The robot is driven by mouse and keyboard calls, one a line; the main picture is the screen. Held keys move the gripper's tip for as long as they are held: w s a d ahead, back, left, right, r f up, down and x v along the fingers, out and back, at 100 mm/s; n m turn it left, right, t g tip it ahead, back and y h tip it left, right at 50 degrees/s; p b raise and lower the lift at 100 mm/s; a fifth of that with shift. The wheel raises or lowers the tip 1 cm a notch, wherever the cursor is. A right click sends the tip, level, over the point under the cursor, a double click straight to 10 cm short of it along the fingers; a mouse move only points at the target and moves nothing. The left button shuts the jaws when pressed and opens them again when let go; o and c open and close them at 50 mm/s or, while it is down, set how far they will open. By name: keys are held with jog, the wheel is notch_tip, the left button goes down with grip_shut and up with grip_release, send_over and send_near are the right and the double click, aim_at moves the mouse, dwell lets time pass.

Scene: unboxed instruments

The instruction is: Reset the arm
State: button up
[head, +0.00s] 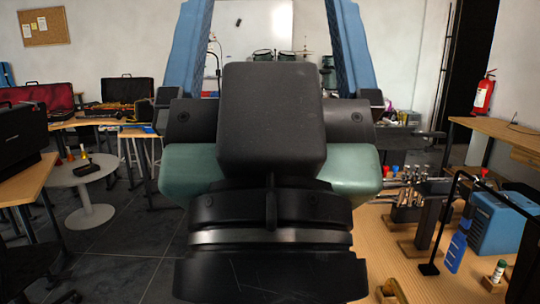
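My gripper (268,22) fills the middle of the head view, seen from behind. Its black and grey-green body is close to the camera, and its two blue fingers rise toward the top of the picture. The fingers stand wide apart, and only the far room shows between them. The gripper looks empty. Its body hides much of the floor and room behind it.
A wooden table (376,229) at the right holds a blue box (497,222), a black stand with a blue hanging piece (456,253), and a small bottle (498,271). A round grey table (86,171) stands left. Open instrument cases (122,92) lie farther back. Dark floor (120,262) shows at left.

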notch_tip(320, 180, up, 18)
jog(key=p, duration=1.6)
jog(key=shift+f, duration=0.1)
dwell(0.8)
notch_tip(320, 180, down, 44)
jog(key=w+b, duration=0.1)
jog(key=b, duration=4.3)
jog(key=shift+w, duration=0.25)
